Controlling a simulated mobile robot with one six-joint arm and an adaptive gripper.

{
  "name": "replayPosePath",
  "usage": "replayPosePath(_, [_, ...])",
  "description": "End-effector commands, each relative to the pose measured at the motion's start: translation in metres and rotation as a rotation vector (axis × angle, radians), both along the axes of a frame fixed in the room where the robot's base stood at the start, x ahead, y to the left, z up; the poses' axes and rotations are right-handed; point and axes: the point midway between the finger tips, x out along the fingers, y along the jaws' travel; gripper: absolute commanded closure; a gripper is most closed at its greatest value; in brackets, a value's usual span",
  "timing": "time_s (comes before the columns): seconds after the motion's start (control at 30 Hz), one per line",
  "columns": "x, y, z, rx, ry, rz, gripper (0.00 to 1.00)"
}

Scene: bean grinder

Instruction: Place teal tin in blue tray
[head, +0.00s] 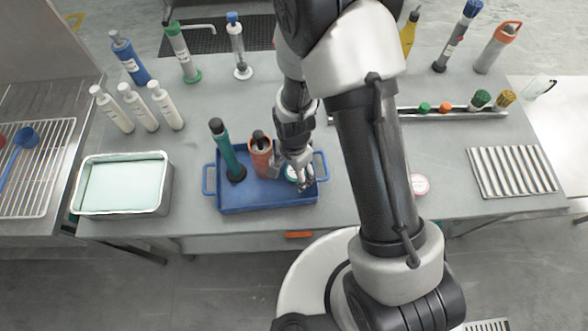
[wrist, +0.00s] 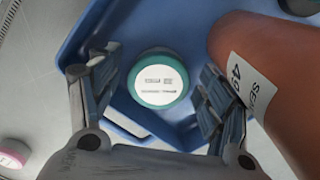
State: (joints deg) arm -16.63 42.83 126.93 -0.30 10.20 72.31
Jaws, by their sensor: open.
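The teal tin (wrist: 158,78), with a white printed label on its lid, sits upright inside the blue tray (wrist: 110,62) in the wrist view. In the head view the tin (head: 291,173) shows partly behind my gripper, at the right end of the blue tray (head: 262,203). My gripper (head: 304,184) is over that end of the tray. In the wrist view my gripper (wrist: 148,98) is open, with one finger on each side of the tin and a visible gap to it.
An orange-brown cylinder (head: 262,155) stands in the tray close beside my gripper, and a teal-green bottle (head: 226,152) stands left of it. A pink-lidded tin (head: 420,184) is on the table right of the tray. A filled metal pan (head: 123,184) is at left.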

Motion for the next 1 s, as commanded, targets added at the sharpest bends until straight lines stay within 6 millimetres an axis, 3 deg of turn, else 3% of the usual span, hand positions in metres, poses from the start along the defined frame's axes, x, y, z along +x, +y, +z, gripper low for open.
replayPosePath(0.17, [0.0,0.0,0.005,0.0,0.0,0.0,0.29])
replayPosePath(0.27, [0.001,0.0,0.019,0.001,-0.003,0.0,0.29])
replayPosePath(0.7, [0.001,0.0,0.107,0.001,-0.003,0.0,0.29])
replayPosePath(1.0, [0.0,0.0,0.124,0.0,0.0,0.0,0.29])
